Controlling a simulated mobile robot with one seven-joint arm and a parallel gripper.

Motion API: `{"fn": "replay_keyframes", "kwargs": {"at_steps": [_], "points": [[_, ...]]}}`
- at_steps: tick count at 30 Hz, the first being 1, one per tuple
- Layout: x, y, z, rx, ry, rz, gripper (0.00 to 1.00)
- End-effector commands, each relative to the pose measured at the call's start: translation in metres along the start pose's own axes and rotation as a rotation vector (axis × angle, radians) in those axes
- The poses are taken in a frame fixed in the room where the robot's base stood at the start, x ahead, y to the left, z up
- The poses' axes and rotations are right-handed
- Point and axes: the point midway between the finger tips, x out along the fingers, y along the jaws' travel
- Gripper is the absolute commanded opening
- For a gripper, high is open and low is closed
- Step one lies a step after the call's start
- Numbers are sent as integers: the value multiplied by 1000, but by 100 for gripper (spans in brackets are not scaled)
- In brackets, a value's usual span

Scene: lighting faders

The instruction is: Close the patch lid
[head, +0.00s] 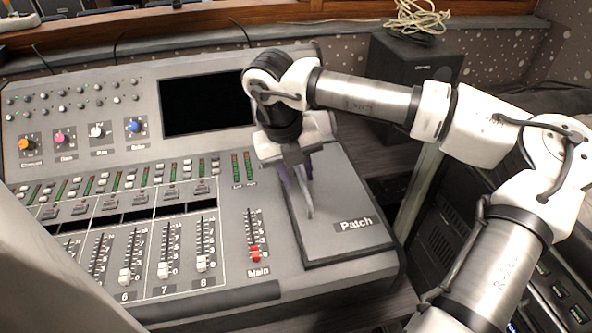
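The patch lid (352,205) is a grey panel marked "Patch" at the right end of the mixing console. It lies flat or nearly flat, with a dark edge along its left and front sides. I cannot tell whether a small gap is left under it. My gripper (303,212) points down over the left middle part of the lid, and its fingertips are at or just above the lid's surface. The fingers look narrow and overlap in this view, so their opening is unclear. I see nothing held. My gripper and wrist hide the lid's upper left part.
The console (205,300) carries several faders, including the red-capped Main fader (256,254) just left of the lid. A dark screen (207,105) is behind. A black speaker (412,62) with a coiled cable (418,18) stands at the back right.

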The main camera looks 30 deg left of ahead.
Motion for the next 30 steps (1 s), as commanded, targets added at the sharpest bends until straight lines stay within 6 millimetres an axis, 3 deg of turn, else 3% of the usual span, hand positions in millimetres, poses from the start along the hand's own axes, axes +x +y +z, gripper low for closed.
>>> {"fn": "replay_keyframes", "kwargs": {"at_steps": [5, 15, 21, 30], "points": [[-14, 0, 0, 1, -1, -3, 32], [-89, 1, 1, 0, -4, -1, 32], [-124, 1, 1, 0, -2, 0, 32], [-139, 1, 0, -2, -1, 1, 32]]}}
